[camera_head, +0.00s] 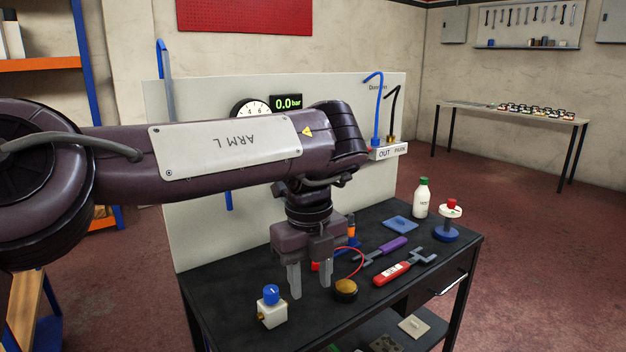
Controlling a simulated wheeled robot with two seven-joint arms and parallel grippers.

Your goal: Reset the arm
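My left arm, marked "ARM L", reaches in from the left across the picture. My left gripper (310,290) points down over the front part of the black table (235,285). Its two grey fingers are apart, and I see nothing between them. A brass-coloured round part (345,287) with a red cable is just right of the fingers. A white block with a blue knob (271,307) is to their left. My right gripper does not show.
A pale panel (215,225) with a gauge and "0.0 bar" display (286,104) rises behind.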

